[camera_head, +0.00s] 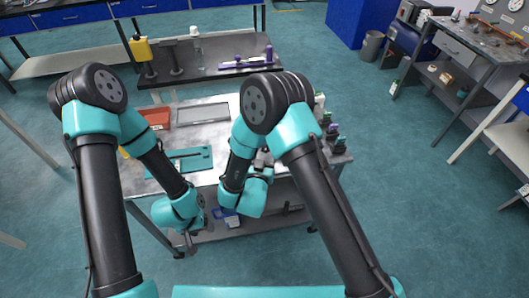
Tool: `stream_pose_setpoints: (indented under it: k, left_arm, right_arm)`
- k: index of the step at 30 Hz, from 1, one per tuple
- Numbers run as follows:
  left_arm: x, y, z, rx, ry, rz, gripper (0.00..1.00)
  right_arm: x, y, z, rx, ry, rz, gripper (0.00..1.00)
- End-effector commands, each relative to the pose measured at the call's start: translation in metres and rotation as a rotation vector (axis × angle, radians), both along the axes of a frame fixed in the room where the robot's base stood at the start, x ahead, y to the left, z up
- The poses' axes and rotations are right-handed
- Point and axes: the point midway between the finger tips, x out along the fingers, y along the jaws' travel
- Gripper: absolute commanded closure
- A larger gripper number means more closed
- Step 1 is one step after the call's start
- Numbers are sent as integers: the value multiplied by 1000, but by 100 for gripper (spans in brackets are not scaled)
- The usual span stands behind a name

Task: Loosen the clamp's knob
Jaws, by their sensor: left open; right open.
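I cannot make out the clamp or its knob with certainty; the view is small, and my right arm covers part of the workbench. My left gripper (189,242) points down in front of the bench's front edge, open, with nothing visible in it. My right gripper (264,157) is over the right part of the bench, open, partly hidden by my own wrist and arm. Whether it touches anything there cannot be told.
The metal workbench (205,136) holds a teal plate (200,154), a red bin (157,117), a grey tray (203,113) and small bottles (333,131) at right. A dark rear shelf (215,72) carries a purple device (246,62) and a yellow item (140,47).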

Motion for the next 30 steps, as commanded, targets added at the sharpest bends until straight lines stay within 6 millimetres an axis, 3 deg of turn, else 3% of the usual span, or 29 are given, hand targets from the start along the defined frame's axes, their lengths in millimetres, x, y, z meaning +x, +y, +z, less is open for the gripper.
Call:
stream_pose_setpoints:
  k: [6, 16, 30]
  left_arm:
    - [0, 0, 0, 0, 0, 0, 41]
    - [0, 0, 0, 0, 0, 0, 41]
    - [0, 0, 0, 0, 0, 0, 41]
  right_arm:
    - [19, -4, 0, 0, 0, -1, 41]
    - [21, -4, 0, -1, 0, 0, 42]
    - [21, -4, 0, -1, 0, 0, 87]
